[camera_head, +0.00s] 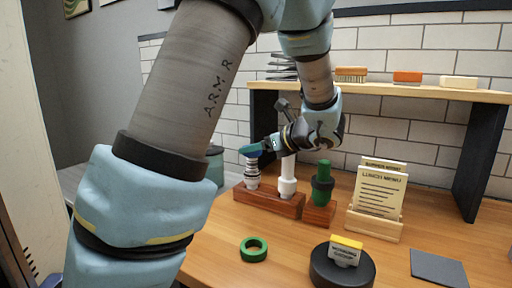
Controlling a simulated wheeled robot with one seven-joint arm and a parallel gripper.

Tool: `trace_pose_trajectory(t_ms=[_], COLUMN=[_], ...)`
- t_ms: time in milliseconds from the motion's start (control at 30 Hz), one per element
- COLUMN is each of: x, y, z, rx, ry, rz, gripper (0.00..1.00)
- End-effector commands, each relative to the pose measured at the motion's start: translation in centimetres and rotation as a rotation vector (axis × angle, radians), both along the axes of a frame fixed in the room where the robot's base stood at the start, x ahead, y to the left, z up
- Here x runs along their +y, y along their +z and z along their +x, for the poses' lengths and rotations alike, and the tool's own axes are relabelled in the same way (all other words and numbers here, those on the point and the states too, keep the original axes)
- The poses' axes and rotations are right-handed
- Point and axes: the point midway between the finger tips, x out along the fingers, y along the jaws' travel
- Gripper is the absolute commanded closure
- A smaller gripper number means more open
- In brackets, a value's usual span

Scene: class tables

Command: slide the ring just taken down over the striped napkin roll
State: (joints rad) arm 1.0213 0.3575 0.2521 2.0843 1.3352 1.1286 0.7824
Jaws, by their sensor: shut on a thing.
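The striped napkin roll (252,172) stands upright in grey and white bands at the left end of a wooden stand (270,203). My gripper (262,146) reaches in from the right, just above that roll. It is shut on a small blue ring (250,149), which looks tilted at the roll's top end. I cannot tell whether the ring is around the tip or only above it. The ring's far side and hole are hidden.
A white roll (288,170) stands close right of the striped one, near my gripper. A green roll (323,172) stands on another block. A loose green ring (254,249), a menu holder (378,195) and a black round base (342,270) are on the table.

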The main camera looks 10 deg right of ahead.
Motion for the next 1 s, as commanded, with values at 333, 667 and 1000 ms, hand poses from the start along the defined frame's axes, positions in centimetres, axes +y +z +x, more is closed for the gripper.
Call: trace_pose_trajectory(t_ms=[333,667,1000], x=[0.0,0.0,0.0], y=[0.7,2.0,2.4], z=[0.0,0.0,0.0], rx=[0.001,0.001,0.001], ry=[0.0,0.0,0.0], rz=[0.0,0.0,0.0], gripper=[0.83,0.83,0.83])
